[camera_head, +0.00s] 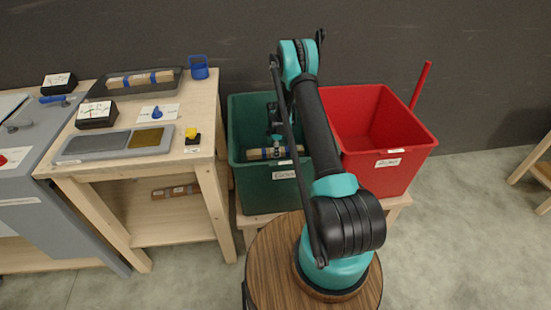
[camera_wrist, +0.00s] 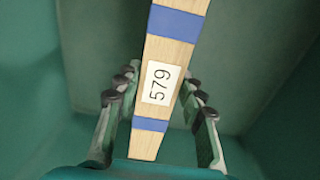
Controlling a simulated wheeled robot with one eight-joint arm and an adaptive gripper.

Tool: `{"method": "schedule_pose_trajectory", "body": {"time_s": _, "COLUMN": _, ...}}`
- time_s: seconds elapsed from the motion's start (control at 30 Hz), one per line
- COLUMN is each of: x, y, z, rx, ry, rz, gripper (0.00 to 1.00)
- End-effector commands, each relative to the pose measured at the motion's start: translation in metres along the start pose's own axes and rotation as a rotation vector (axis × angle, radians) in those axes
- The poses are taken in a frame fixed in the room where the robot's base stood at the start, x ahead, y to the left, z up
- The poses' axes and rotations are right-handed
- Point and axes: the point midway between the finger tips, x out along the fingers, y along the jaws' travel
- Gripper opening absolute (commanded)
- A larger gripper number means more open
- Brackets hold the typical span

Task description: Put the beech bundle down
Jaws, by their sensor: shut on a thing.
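A beech bundle (camera_wrist: 173,55) with blue bands and a white label reading 579 lies between the fingers of my gripper (camera_wrist: 162,90) in the wrist view. My gripper is shut on it. In the head view the bundle (camera_head: 268,153) is inside the green bin (camera_head: 270,197), below the rim, with my gripper (camera_head: 275,142) above it. Green bin walls surround the bundle in the wrist view. I cannot tell whether the bundle touches the bin floor.
A red bin (camera_head: 382,172) stands right of the green one. A wooden workbench (camera_head: 205,125) at left bears a dark tray (camera_head: 176,73) with another banded bundle (camera_head: 140,79), and a grey tray (camera_head: 94,146). Another bundle (camera_head: 175,191) lies on the lower shelf.

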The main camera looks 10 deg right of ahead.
Motion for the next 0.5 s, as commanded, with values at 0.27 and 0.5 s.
{"method": "schedule_pose_trajectory", "body": {"time_s": 0.27, "x": 0.020, "y": 0.000, "z": 0.000, "rx": 0.000, "ry": 0.000, "rz": 0.000, "gripper": 0.00}}
{"method": "schedule_pose_trajectory", "body": {"time_s": 0.5, "x": 0.049, "y": 0.000, "z": 0.000, "rx": 0.000, "ry": 0.000, "rz": 0.000, "gripper": 0.00}}
